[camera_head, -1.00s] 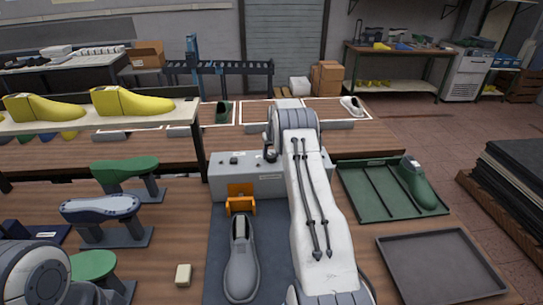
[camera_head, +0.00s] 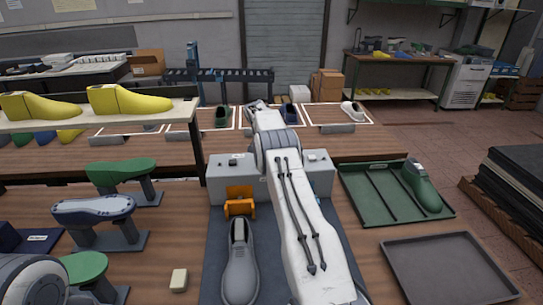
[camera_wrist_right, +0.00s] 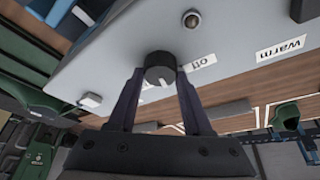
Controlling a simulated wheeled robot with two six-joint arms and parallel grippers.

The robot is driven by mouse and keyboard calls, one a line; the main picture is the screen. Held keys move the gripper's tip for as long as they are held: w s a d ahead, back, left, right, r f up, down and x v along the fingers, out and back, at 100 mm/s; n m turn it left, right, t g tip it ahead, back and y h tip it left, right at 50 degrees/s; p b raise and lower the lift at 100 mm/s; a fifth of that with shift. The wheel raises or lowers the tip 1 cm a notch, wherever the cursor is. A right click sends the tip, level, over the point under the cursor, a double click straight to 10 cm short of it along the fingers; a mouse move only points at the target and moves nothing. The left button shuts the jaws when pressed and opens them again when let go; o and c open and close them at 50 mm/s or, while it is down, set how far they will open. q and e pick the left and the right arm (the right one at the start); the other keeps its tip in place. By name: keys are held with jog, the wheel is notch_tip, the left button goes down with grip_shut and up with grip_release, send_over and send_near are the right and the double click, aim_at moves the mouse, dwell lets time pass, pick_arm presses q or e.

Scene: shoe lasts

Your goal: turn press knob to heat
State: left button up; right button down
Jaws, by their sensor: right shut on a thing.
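The press box (camera_head: 226,182) is grey and stands behind the dark mat, with my right arm across its middle. The right wrist view shows its pale panel (camera_wrist_right: 115,60) at a steep tilt, with a round black knob (camera_wrist_right: 160,66) bearing a white pointer mark. My right gripper (camera_wrist_right: 161,74) has its two dark fingers on either side of the knob, shut on it. I see no "heat" label. In the head view my arm hides the knob. My left gripper is out of view.
A grey shoe (camera_head: 240,265) lies on the mat before an orange bracket (camera_head: 239,198). A green tray (camera_head: 375,200) with a green shoe last (camera_head: 422,187) is right of the press. An empty dark tray (camera_head: 445,268) is nearer. Lasts on stands (camera_head: 95,212) are left.

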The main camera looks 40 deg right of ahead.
jog(key=shift+w+r+m+p, duration=0.1)
jog(key=shift+r+m+p, duration=0.05)
jog(key=shift+m+p, duration=0.65)
jog(key=shift+g+p, duration=0.3)
jog(key=shift+p, duration=0.15)
jog(key=shift+m, duration=0.3)
jog(key=shift+c, duration=1.6)
grip_release()
